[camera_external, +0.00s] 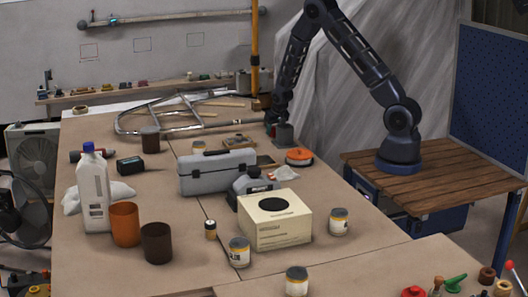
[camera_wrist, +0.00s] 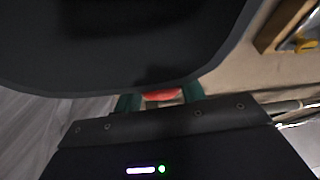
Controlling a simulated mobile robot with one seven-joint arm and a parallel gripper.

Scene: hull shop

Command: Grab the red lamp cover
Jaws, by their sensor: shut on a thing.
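The red lamp cover (camera_wrist: 162,94) shows as a small red patch between the two green fingers of my gripper (camera_wrist: 160,99) in the wrist view. My gripper is shut on it. Most of the cover is hidden by the gripper and by a large dark shape across the top of that view. In the external view my gripper (camera_external: 271,127) is low at the far right edge of the long table, with only a hint of red at its tip. I cannot tell whether the cover touches the table.
A grey block (camera_external: 284,134) stands right beside my gripper. An orange round reel (camera_external: 299,156), a grey toolbox (camera_external: 218,171) and a metal tube frame (camera_external: 170,118) are nearby on the table (camera_external: 110,262). A cream box (camera_external: 274,220), cans and cups stand toward the front.

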